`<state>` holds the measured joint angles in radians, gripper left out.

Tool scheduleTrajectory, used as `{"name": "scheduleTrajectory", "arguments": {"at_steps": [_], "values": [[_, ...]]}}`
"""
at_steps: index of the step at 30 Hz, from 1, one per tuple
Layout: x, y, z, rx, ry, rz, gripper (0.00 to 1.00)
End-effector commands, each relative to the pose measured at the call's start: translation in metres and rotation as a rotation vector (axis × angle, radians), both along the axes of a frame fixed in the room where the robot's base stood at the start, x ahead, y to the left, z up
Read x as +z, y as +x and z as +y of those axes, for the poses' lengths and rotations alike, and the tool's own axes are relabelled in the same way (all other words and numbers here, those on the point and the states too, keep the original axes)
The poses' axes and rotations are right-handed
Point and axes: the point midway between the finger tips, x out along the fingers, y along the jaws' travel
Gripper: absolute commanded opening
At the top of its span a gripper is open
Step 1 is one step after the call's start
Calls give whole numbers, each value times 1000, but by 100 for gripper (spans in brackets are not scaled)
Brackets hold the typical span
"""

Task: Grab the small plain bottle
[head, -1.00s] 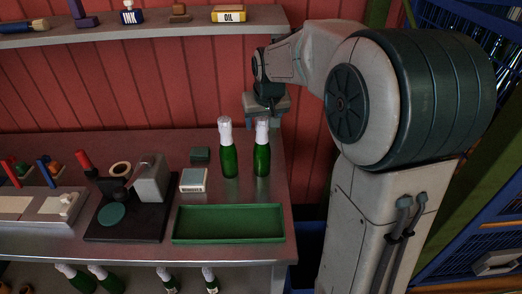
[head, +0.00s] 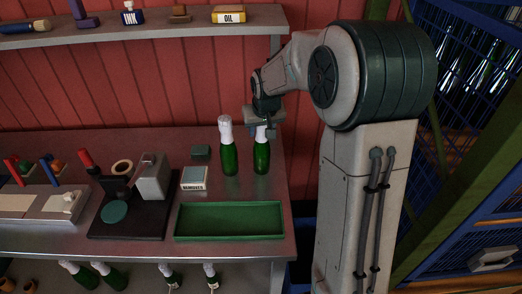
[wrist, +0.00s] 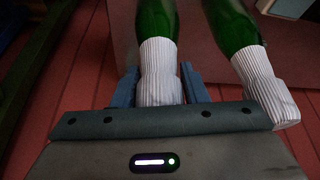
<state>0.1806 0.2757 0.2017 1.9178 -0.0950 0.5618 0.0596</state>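Two green bottles with white foil on their necks stand upright side by side on the bench, the left bottle (head: 229,158) and the right bottle (head: 261,158). No label shows on either. My gripper (head: 262,130) is at the top of the right bottle and hides part of its foil. In the wrist view, the gripper's blue fingers (wrist: 159,88) stand on both sides of that bottle's white foil neck (wrist: 158,58), with a narrow gap visible at the left finger. The gripper looks open around the neck. The other bottle (wrist: 231,25) is outside the fingers, to the right.
A green tray (head: 230,235) lies in front of the bottles. A black-based device (head: 130,225) stands farther left. Several foil-necked bottles (head: 115,277) are on the lower shelf.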

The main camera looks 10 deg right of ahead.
Motion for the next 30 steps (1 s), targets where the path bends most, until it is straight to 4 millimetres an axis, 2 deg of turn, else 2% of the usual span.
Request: {"name": "scheduleTrajectory", "arguments": {"at_steps": [1,3,4,17,20,25,30], "values": [[0,0,0,0,0,0,26],[0,0,0,0,0,0,6],[0,0,0,0,0,0,0],[6,0,0,0,0,-3,0],[14,1,0,0,0,-5,0],[42,1,0,0,-1,-8,0],[63,2,-39,-7,0,-5,0]]}}
